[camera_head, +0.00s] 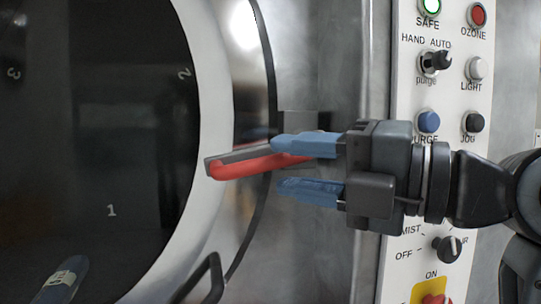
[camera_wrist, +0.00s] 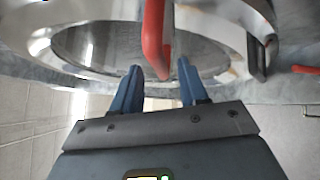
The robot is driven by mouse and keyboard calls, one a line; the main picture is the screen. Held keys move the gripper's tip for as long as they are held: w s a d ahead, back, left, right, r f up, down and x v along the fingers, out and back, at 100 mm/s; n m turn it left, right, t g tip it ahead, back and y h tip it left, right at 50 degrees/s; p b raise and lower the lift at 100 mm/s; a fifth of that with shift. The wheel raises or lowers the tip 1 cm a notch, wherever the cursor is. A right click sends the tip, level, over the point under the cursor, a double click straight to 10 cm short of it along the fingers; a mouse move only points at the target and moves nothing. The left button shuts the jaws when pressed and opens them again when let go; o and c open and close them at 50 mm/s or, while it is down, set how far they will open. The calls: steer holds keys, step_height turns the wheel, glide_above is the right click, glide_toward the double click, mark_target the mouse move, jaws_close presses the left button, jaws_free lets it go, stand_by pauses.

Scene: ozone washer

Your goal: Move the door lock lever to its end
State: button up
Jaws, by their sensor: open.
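The door lock lever has a red grip (camera_head: 240,167) with a grey metal back, and sticks out leftward over the rim of the round washer door (camera_head: 213,130). My gripper (camera_head: 290,168) is open at the right part of the lever. In the head view its upper blue finger overlaps the lever, and the lower finger is below it. In the wrist view the red lever (camera_wrist: 155,40) reaches down between the two fingertips of my gripper (camera_wrist: 160,75), with gaps on both sides. I cannot tell whether a finger touches the lever.
A control panel (camera_head: 450,90) with buttons and knobs stands on the right, behind my gripper. A dark door handle (camera_head: 205,280) is below the lever. A yellow plate with a red button (camera_head: 432,298) is at the bottom right. Left of the lever, the door front is clear.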

mark_target(279, 165)
steer(key=shift+p+x, duration=0.35)
steer(key=shift+x, duration=1.5)
steer(key=shift+c, duration=0.4)
jaws_close()
